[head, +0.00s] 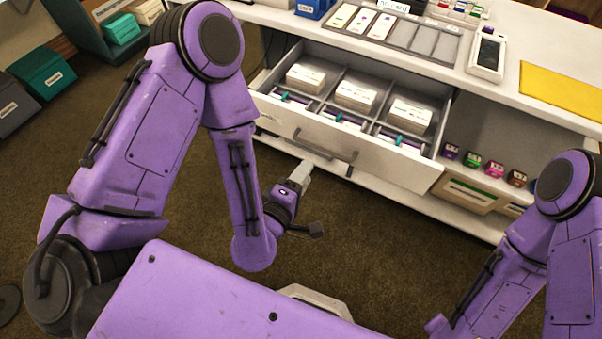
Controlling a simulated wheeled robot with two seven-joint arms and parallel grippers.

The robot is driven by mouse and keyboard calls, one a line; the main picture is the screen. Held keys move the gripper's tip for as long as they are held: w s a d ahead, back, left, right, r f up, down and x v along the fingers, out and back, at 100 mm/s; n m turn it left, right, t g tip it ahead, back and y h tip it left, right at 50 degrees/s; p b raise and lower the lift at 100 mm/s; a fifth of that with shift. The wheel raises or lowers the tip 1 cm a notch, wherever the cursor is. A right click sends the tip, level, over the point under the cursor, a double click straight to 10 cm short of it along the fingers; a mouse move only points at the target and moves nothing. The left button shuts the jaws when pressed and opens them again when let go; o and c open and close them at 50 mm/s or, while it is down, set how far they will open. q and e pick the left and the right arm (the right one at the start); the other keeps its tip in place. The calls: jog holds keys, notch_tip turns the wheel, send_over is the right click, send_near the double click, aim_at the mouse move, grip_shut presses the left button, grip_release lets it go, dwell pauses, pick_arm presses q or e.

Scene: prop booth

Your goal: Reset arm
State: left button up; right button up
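My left arm is purple and bends down from the left. Its gripper (304,169) points up toward the drawer front, just below and left of the dark bar handle (325,150) in the picture. I cannot tell whether it touches the handle, or whether its pale fingers are apart. The white drawer (388,161) stands open, with stacks of white cards (357,94) in its compartments. My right arm is folded at the lower right; its gripper is out of view.
The white counter (290,22) above holds a card tray (405,35), a handheld device (487,54) and a yellow mat (560,88). Small coloured boxes (494,169) stand on the shelf right of the drawer. Teal boxes (46,75) stand at the left. Brown carpet (370,245) is clear below the drawer.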

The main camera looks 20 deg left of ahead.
pick_arm(q)
jog(key=shift+v, duration=0.75)
jog(key=s+a+f+m+g+y, duration=0.1)
jog(key=s+a+f+m+g, duration=0.15)
jog(key=f+m, duration=0.3)
jog(key=s+a+f+m+g, duration=0.2)
jog(key=f+m+g, duration=0.2)
jog(key=f, duration=0.2)
jog(key=s+a+f+g+y, duration=0.4)
jog(key=s+a+f, duration=0.3)
jog(key=s+a, duration=0.4)
jog(key=shift+a+g, duration=0.85)
